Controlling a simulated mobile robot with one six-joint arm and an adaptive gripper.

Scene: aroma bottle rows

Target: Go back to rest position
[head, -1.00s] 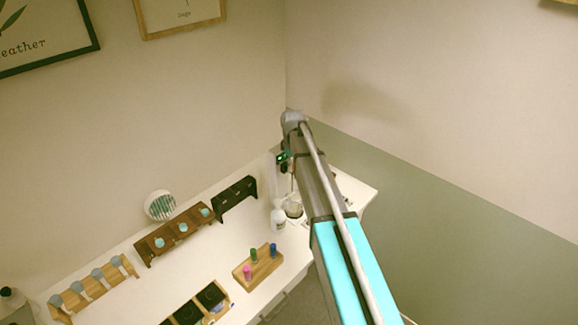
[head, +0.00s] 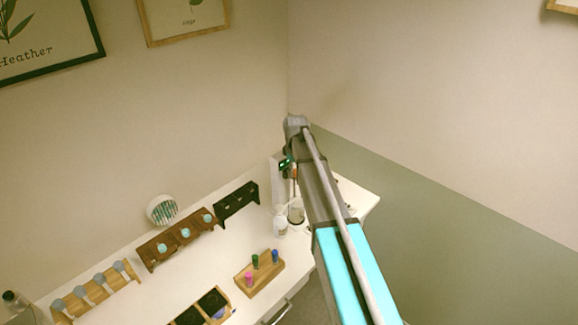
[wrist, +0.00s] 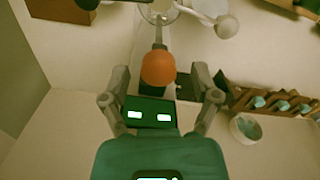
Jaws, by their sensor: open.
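My gripper (wrist: 160,76) is open, its two fingers spread apart. Between and beyond them is an orange bulb (wrist: 158,68) on a thin stem, with a gap visible on each side. In the head view my gripper (head: 286,164) is at the end of my extended arm, over the table's far right corner. The orange bulb (head: 294,173) shows just beside it, above a glass beaker (head: 296,211). The arm hides part of this area.
White table (head: 228,250) carries a white bottle (head: 280,224), a black rack (head: 237,203), a brown rack (head: 150,252), a light wood rack (head: 128,272), and a wooden block (head: 270,276) with three coloured vials. Walls close in behind and right.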

